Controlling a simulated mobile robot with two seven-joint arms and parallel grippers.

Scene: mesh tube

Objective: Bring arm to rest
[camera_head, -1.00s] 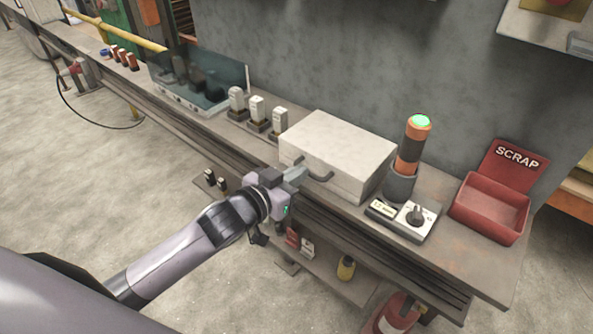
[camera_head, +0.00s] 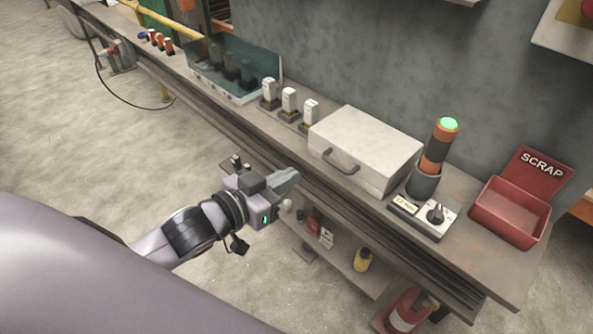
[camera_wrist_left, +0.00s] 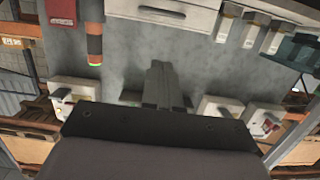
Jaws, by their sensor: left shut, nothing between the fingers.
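My left gripper (camera_head: 288,180) is in front of the workbench's front edge in the head view, apart from everything on it. Its fingers are shut and empty. In the left wrist view the closed fingers (camera_wrist_left: 157,84) point toward the grey wall, with nothing between them. My left arm comes in from the lower left. My right gripper is in neither view now.
The workbench (camera_head: 470,262) holds a white case (camera_head: 366,143) with a handle, an orange-black tube (camera_head: 437,150) with a green top, a switch box (camera_head: 422,215) and a red scrap bin (camera_head: 510,212). A fire extinguisher (camera_head: 405,312) stands below. Open floor lies left.

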